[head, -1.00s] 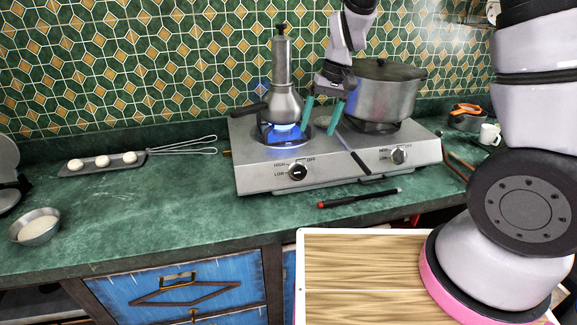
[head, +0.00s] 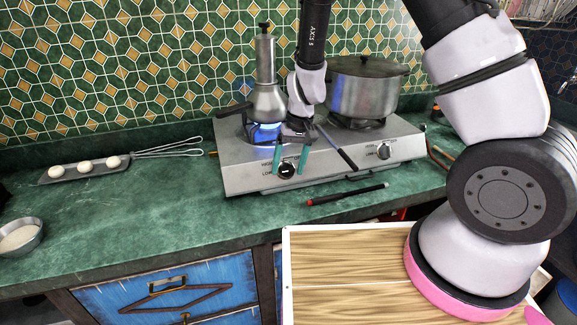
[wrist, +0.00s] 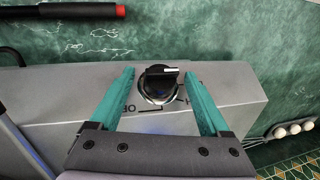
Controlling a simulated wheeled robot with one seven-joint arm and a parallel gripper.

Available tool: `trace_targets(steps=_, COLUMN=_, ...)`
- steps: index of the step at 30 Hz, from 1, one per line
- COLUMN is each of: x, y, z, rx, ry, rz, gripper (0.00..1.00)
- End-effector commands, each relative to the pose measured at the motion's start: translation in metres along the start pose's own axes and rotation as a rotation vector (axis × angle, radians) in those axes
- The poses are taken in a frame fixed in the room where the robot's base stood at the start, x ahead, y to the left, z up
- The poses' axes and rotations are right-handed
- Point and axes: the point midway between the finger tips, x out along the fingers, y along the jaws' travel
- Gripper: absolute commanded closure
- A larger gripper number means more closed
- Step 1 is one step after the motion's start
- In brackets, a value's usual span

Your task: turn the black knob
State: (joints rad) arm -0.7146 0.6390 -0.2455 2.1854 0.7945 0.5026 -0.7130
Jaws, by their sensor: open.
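The black knob (head: 286,171) is on the front panel of the steel gas hotplate (head: 238,176), below the left burner. In the wrist view the black knob (wrist: 158,86) has a white pointer line and printed marks beside it. My gripper (head: 288,166) is open in front of the panel. In the wrist view its two teal fingers (wrist: 158,72) lie on either side of the knob, with a visible gap on each side. In the head view the fingers partly cover the knob and its HIGH and LOW marks.
A blue flame (head: 264,127) burns under a metal coffee pot (head: 268,100) on the left burner. A long-handled utensil (head: 337,147) lies across the hotplate. A red-tipped black pen-like object (head: 347,194) lies in front.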

Motion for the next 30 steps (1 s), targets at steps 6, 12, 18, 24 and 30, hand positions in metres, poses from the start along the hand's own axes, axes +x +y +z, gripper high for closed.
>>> trace_targets(steps=6, x=0.0013, y=-0.0002, z=-0.0002, rx=0.000, ry=0.001, rz=0.000, gripper=0.20)
trace_targets(steps=12, x=0.0012, y=-0.0002, z=-0.0001, rx=0.000, ry=0.000, rz=0.000, gripper=0.73)
trace_targets(steps=18, x=0.0011, y=0.0002, z=0.0000, rx=0.001, ry=0.000, rz=-0.001, gripper=1.00)
trace_targets(steps=24, x=0.0010, y=0.0017, z=0.0000, rx=0.015, ry=0.002, rz=-0.025, gripper=1.00)
trace_targets(steps=30, x=0.0007, y=0.0041, z=-0.0003, rx=0.061, ry=0.008, rz=-0.095, gripper=1.00)
